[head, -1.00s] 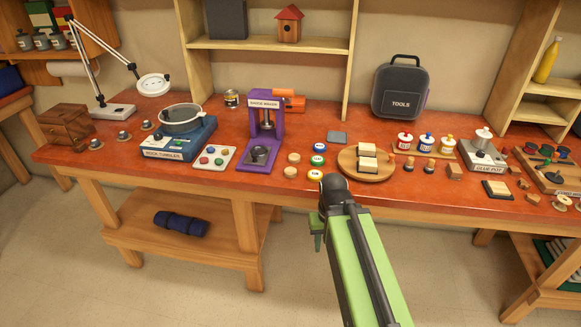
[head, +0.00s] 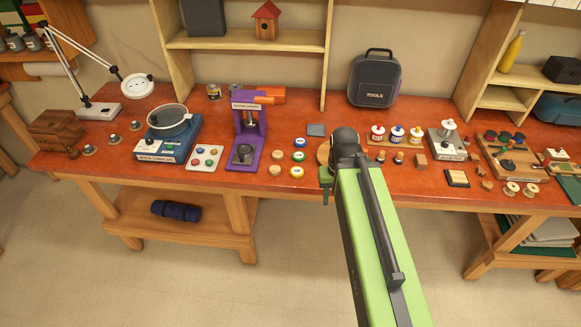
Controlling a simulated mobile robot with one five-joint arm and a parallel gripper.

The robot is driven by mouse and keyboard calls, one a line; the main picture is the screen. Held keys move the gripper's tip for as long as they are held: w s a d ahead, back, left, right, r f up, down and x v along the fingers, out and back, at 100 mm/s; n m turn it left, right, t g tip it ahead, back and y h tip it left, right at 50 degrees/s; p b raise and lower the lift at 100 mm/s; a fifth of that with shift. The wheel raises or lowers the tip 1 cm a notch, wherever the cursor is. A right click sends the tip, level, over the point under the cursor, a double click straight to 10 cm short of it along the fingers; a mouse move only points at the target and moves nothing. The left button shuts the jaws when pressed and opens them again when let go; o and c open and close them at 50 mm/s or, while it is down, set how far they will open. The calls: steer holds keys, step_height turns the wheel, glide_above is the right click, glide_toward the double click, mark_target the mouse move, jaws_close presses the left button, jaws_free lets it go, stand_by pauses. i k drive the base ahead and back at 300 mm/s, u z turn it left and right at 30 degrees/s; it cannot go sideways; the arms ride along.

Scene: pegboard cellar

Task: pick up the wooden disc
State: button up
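I cannot tell which one the task means. My gripper (head: 325,192) is at the end of my green arm, to the right of both discs and apart from them in the picture. Only a green part of it shows below the dark wrist, so its opening is hidden. A larger round wooden board (head: 323,153) is mostly hidden behind my arm.
Round pots with blue (head: 299,142), green (head: 299,156) and yellow (head: 296,172) tops stand between the discs and my arm. The purple press (head: 248,135) and a tray of coloured buttons (head: 205,158) are left. Paint bottles (head: 397,134) stand right. A grey square (head: 316,130) lies behind.

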mark_target(274, 169)
steer(key=z, duration=0.7)
steer(key=i, duration=0.9)
steer(key=u, duration=3.45)
steer(key=i, duration=0.1)
steer(key=z, duration=0.9)
steer(key=k, duration=0.2)
steer(key=u, duration=1.4)
steer(key=k, duration=0.85)
steer(key=z, duration=0.1)
steer(key=i, duration=0.9)
steer(key=u, duration=0.05)
